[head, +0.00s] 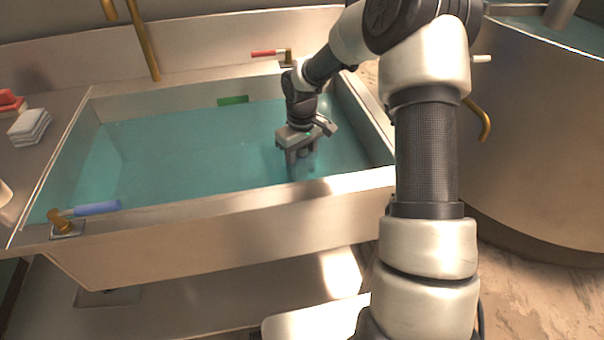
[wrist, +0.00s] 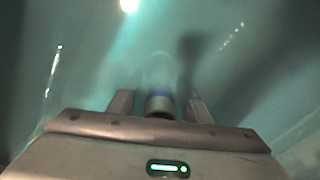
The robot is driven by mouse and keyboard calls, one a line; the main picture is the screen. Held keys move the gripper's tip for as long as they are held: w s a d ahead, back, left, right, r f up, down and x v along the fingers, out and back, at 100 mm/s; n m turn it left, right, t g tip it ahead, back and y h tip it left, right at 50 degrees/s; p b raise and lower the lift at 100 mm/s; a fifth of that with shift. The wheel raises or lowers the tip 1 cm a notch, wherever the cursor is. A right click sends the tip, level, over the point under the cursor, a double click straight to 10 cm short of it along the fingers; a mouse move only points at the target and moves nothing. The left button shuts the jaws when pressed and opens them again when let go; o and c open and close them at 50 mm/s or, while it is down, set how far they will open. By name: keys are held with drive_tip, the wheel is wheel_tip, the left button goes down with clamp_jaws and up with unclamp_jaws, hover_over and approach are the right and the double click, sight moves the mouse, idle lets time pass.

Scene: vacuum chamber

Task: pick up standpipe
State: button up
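The standpipe (wrist: 160,103) shows in the wrist view as a pale, upright-looking cylinder with a dark, ring-like near end. It stands between the two fingers of my gripper (wrist: 159,106), with a visible gap on each side. My gripper is open around it and does not appear to touch it. In the head view my gripper (head: 302,162) points down into the water of the basin, right of its middle. There the standpipe is mostly hidden by the gripper and blurred by the water.
The metal basin (head: 230,205) is full of teal water. A blue-handled valve (head: 97,209) sits on its front-left rim, and a red-handled valve (head: 268,53) at the back. A green object (head: 233,100) is at the back wall. White stacked cloths (head: 30,125) lie left. A round tank (head: 540,130) stands right.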

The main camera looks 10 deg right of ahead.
clamp_jaws()
